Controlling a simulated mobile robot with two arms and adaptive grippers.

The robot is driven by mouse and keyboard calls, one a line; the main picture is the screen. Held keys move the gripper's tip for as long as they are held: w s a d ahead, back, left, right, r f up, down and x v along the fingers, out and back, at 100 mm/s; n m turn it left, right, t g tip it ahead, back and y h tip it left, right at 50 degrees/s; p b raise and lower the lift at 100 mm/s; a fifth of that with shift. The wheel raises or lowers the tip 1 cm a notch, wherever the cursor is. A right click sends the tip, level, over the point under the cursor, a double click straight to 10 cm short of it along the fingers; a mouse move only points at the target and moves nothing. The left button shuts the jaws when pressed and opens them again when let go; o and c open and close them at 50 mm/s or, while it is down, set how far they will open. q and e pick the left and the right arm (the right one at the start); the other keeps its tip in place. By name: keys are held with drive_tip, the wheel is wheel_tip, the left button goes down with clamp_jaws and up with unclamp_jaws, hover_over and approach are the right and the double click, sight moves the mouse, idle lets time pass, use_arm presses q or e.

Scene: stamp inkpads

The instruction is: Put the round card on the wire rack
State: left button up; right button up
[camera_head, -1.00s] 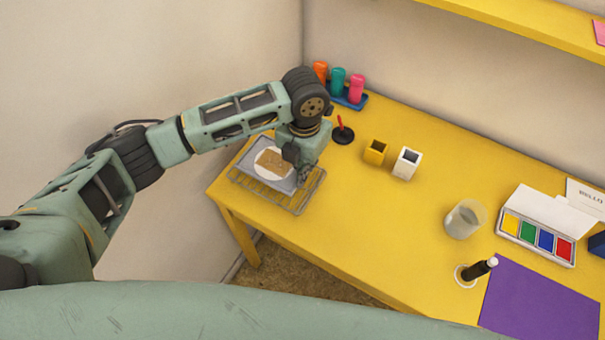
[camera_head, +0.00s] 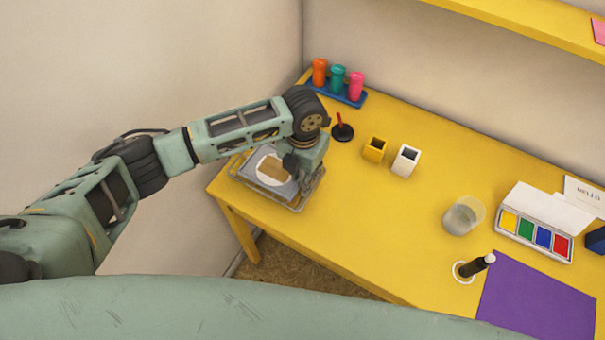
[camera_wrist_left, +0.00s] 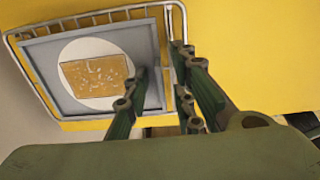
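The round card (camera_head: 266,181) is a white disc under a brown speckled rectangular piece (camera_head: 272,169). It lies on a flat grey square tray (camera_head: 287,189), and it also shows in the left wrist view (camera_wrist_left: 75,53). The tray rests on or just over the wire rack (camera_head: 299,208) at the table's left end; the rack's wires show around it (camera_wrist_left: 98,18). My left gripper (camera_head: 290,168) is low at the tray's right side. In the wrist view its fingers (camera_wrist_left: 162,66) stand apart, one over the tray, one outside its rim. My right gripper is out of view.
A black-based red-handled stamp (camera_head: 342,131), a yellow cup (camera_head: 374,149) and a white cup (camera_head: 405,160) stand right of the arm. A blue holder (camera_head: 345,97) with coloured bottles is behind. The front middle of the yellow table (camera_head: 350,230) is clear.

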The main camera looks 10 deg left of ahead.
use_arm(q)
wheel_tip(320, 180, up, 12)
drive_tip(key=b, duration=0.1)
drive_tip(key=shift+r, duration=0.15)
idle(0.4)
drive_tip(key=shift+d, duration=0.1)
idle(0.3)
